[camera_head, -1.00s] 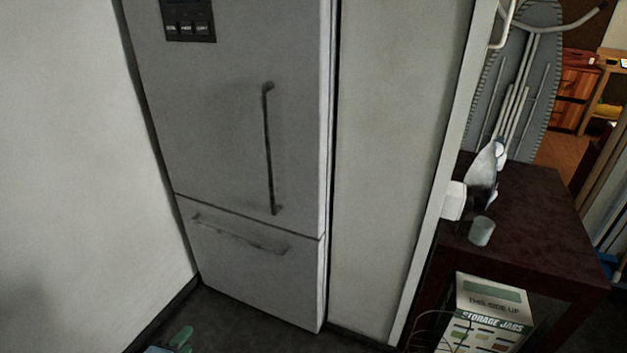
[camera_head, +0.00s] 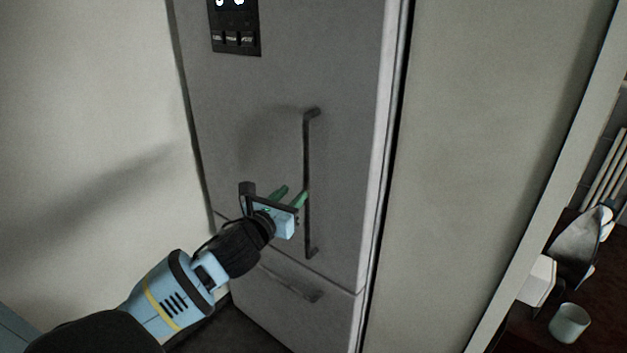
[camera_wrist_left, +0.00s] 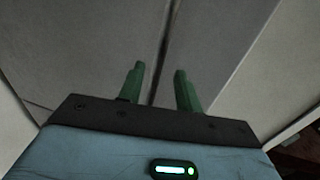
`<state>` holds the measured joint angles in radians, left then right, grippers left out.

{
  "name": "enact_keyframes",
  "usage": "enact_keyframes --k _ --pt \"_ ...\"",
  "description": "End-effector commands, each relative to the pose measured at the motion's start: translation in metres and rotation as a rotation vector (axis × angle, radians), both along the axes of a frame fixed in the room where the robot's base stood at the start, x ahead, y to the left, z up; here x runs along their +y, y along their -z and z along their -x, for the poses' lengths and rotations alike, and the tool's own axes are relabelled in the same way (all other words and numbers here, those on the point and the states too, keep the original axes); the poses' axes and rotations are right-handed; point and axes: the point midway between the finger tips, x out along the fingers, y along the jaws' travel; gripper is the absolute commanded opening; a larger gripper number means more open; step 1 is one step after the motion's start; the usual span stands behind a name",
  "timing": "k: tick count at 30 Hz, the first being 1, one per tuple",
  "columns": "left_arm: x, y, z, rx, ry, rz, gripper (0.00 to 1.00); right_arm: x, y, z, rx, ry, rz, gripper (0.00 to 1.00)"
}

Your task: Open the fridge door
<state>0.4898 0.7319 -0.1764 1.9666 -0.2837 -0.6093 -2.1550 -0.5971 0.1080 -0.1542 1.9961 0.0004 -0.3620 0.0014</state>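The grey fridge door (camera_head: 270,100) is shut, with a control panel at its upper left. Its dark vertical handle (camera_head: 308,170) runs along the right part of the door. My left gripper (camera_head: 293,195) is in front of the door, at the lower half of the handle. In the left wrist view its two green fingers (camera_wrist_left: 159,80) are apart, and the dark handle (camera_wrist_left: 158,60) shows as a line between them. I cannot tell whether the fingers touch the handle. My right gripper is not in view.
A lower drawer with a horizontal handle (camera_head: 290,284) is below the door. A pale wall (camera_head: 90,120) is close on the left, and a pale panel (camera_head: 470,150) stands right of the fridge. An iron (camera_head: 582,250) and a cup (camera_head: 569,323) stand on a dark table at right.

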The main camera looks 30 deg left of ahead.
Motion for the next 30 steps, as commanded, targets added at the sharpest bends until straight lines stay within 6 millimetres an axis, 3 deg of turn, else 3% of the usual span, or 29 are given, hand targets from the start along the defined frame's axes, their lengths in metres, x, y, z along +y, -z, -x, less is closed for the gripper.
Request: enact_keyframes --k 15,21,30 --pt "0.007 0.0 -0.063 -0.001 -0.001 0.005 0.34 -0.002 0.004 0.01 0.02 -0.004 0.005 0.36" --pt "0.008 0.0 -0.074 0.001 0.001 0.004 0.34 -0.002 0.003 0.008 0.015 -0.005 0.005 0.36" --pt "0.008 0.0 -0.075 0.0 0.001 0.004 0.33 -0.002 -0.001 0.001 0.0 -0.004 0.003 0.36"
